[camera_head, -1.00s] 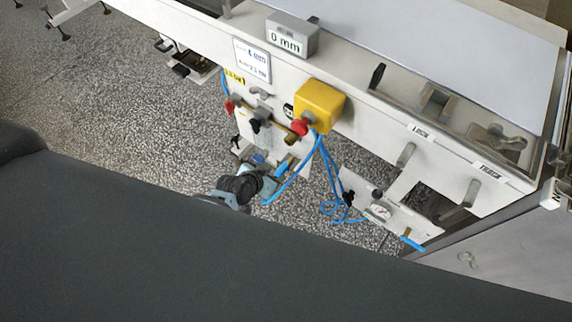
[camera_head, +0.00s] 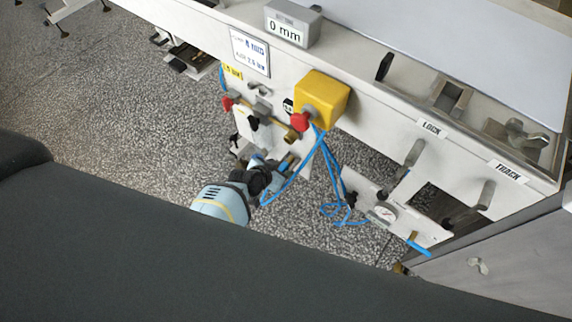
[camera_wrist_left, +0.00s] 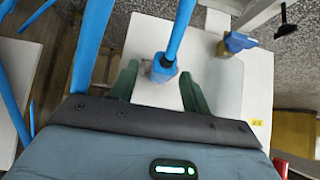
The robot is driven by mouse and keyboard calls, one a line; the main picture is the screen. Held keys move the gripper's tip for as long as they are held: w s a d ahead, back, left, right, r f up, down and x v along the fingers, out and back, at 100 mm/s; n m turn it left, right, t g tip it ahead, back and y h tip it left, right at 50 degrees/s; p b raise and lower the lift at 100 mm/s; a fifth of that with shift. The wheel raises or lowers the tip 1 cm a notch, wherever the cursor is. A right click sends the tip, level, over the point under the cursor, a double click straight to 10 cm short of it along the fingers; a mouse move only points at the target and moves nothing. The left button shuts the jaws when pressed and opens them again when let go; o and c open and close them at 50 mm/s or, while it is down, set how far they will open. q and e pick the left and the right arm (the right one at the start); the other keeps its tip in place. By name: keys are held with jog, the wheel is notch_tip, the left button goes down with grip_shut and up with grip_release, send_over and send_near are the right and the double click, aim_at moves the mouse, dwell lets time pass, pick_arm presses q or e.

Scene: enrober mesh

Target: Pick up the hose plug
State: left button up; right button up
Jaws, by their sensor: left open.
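In the left wrist view a blue hose ends in a grey-blue fitting (camera_wrist_left: 162,68), which looks like the hose plug, in front of a pale panel. My left gripper (camera_wrist_left: 160,76) is open, with one dark green finger on each side of this fitting. I cannot tell whether either finger touches it. In the head view my left gripper (camera_head: 277,167) is small and partly hidden by its own wrist, low beside the white panel under the machine's edge. The plug cannot be made out clearly there. My right gripper is not in view.
A yellow box (camera_head: 322,98) with a red knob sits above the gripper. Loose blue hoses (camera_head: 327,165) hang just right of it. A second blue fitting (camera_wrist_left: 237,42) is nearby. Speckled floor lies open at left.

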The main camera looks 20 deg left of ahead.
pick_arm(q)
jog(key=c, duration=0.5)
grip_shut()
jog(key=shift+r, duration=0.1)
jog(key=shift+r, duration=0.1)
